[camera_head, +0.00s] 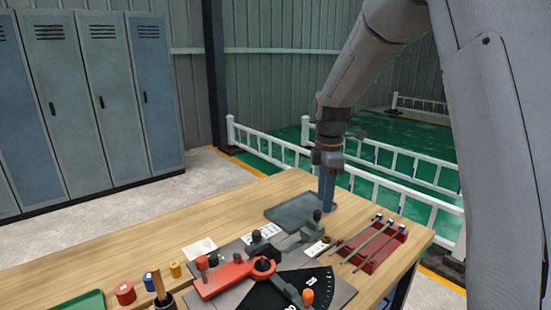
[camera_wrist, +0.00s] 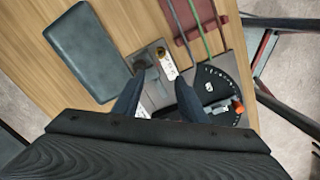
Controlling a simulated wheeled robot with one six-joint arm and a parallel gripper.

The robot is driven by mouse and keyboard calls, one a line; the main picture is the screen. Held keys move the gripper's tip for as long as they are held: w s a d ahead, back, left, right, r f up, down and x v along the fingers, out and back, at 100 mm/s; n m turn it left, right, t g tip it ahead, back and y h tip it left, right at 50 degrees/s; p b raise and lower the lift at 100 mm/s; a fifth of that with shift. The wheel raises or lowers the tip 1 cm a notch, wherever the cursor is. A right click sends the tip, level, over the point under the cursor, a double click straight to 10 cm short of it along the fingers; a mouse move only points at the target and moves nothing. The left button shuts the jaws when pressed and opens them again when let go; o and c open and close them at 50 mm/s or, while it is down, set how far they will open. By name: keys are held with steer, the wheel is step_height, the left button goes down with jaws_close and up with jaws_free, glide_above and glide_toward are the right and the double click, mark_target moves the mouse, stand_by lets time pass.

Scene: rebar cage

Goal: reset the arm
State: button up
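My gripper (camera_head: 327,196) hangs below my arm, pointing down over the far side of the wooden table (camera_head: 120,255). In the wrist view, its two dark fingers (camera_wrist: 160,82) are apart with nothing held between them. Below them lies the grey plate of a bending device, with a pale label and a dark post in sight. In the head view the fingers overlap, beside the right edge of a dark grey tray (camera_head: 290,210). That tray also shows at the upper left of the wrist view (camera_wrist: 90,50).
The bending device has a red lever (camera_head: 228,280) and a black dial (camera_head: 280,295). A dark red rack (camera_head: 385,252) holds rods, one green. Small red, blue and yellow cylinders (camera_head: 125,293) stand front left. White railings (camera_head: 400,185) and lockers (camera_head: 95,100) stand beyond the table.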

steer(key=s+f+m, duration=0.3)
steer(key=s+m, duration=0.6)
steer(key=s, duration=0.3)
steer(key=s+d+f+m, duration=0.1)
steer(key=s+f+m, duration=0.3)
steer(key=s+m, duration=0.5)
steer(key=s, duration=0.3)
steer(key=shift+s+d+f+t, duration=0.25)
steer(key=shift+s+t, duration=0.05)
steer(key=shift+t, duration=0.1)
